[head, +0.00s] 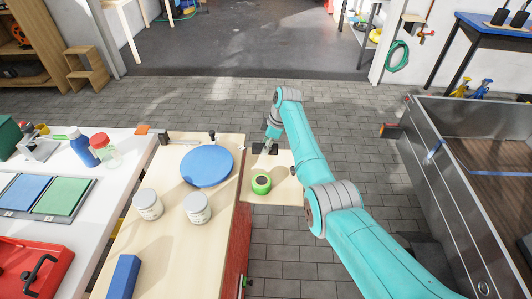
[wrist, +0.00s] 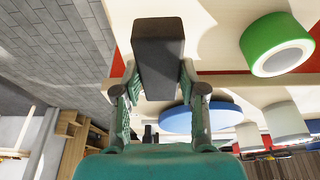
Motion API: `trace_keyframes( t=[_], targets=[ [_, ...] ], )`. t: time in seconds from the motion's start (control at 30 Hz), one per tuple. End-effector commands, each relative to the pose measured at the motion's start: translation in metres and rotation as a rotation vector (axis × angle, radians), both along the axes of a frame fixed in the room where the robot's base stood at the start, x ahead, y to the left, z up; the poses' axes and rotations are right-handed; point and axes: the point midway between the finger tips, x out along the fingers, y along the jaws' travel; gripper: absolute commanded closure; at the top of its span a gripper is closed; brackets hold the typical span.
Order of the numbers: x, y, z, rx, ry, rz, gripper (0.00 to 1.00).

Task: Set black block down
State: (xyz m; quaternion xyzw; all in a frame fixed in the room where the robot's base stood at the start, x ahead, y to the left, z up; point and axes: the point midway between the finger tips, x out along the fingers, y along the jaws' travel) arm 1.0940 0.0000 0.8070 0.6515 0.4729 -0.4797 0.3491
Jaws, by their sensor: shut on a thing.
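The black block (wrist: 160,58) is between the two fingers of my gripper (wrist: 160,90) in the wrist view, and the gripper is shut on it. In the head view the block (head: 259,148) shows as a small dark shape at the far edge of a pale wooden board (head: 285,190). My gripper (head: 266,146) is partly hidden there by my own arm. I cannot tell whether the block touches the board.
A green ring-shaped roll (head: 261,184) lies on the pale board, nearer than the block. On the workbench (head: 170,245) to the left are a blue disc (head: 207,166), two pale jars (head: 198,208) and a blue block (head: 124,276). Bare board shows right of the roll.

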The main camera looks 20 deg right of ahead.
Motion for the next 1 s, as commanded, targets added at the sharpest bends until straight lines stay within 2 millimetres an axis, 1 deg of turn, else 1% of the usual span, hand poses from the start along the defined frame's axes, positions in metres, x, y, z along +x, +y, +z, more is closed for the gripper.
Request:
trace_keyframes(
  t=[0.2, 0.3, 0.63, 0.67, 0.7, 0.73, 0.77, 1.0],
  targets=[
    [-0.001, 0.000, -0.030, 0.000, 0.004, 0.000, 0.97],
    [0.000, 0.000, -0.037, 0.000, 0.001, -0.001, 0.97],
    [0.000, 0.000, -0.040, 0.000, 0.001, 0.000, 0.97],
    [0.000, 0.000, -0.040, 0.000, 0.001, 0.000, 0.57],
    [0.000, 0.000, -0.040, 0.000, 0.001, 0.000, 0.47],
    [0.000, 0.000, -0.040, 0.000, 0.001, 0.000, 0.39],
    [0.000, 0.000, -0.040, 0.000, 0.001, 0.000, 0.34],
    [0.000, 0.000, -0.040, 0.000, 0.001, 0.000, 0.34]
  ],
)
